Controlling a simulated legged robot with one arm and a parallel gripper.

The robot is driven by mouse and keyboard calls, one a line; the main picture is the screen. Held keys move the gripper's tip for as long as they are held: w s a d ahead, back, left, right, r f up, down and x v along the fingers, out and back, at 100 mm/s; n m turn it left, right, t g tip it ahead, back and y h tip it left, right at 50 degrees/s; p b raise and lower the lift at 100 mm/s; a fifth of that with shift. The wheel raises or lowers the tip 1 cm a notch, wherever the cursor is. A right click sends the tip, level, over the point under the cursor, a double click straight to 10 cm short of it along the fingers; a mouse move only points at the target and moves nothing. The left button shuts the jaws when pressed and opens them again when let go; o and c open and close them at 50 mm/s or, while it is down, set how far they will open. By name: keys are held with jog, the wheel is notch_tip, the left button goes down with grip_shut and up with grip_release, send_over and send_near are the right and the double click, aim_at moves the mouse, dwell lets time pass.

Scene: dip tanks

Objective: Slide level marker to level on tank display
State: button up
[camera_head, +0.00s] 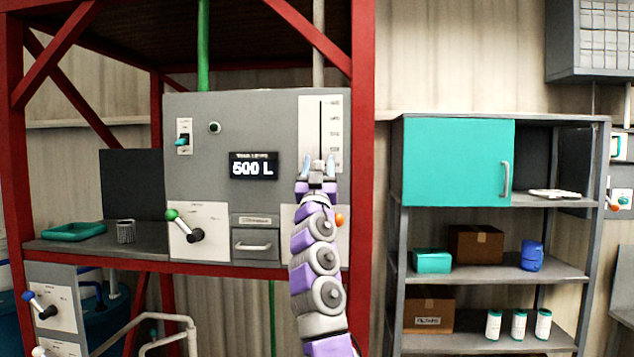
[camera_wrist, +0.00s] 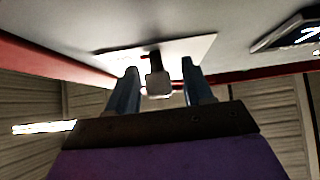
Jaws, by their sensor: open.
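The tank display (camera_head: 253,167) on the grey panel reads 500 L. To its right is a white scale plate (camera_head: 309,115) with a vertical slot and several printed marks. My gripper (camera_head: 318,167) is in front of the lower end of this plate. In the wrist view my gripper (camera_wrist: 160,68) is open, with one finger on each side of a small grey marker knob (camera_wrist: 158,84). The knob sticks out from the white plate (camera_wrist: 196,48). Gaps show between the knob and both fingers. In the head view my gripper hides the knob.
The grey panel (camera_head: 260,115) also holds a toggle switch (camera_head: 183,139), a green-knobbed lever (camera_head: 185,226) and a drawer (camera_head: 255,240). An orange knob (camera_head: 340,220) is just right of my arm. A red frame post (camera_head: 362,130) stands close right of the plate. Shelves (camera_head: 495,205) stand farther right.

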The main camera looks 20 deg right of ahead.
jog(key=b+v, duration=1.1)
jog(key=v, duration=0.6)
jog(key=shift+f+b, duration=0.3)
jog(key=shift+b, duration=0.1)
jog(key=shift+w, duration=0.1)
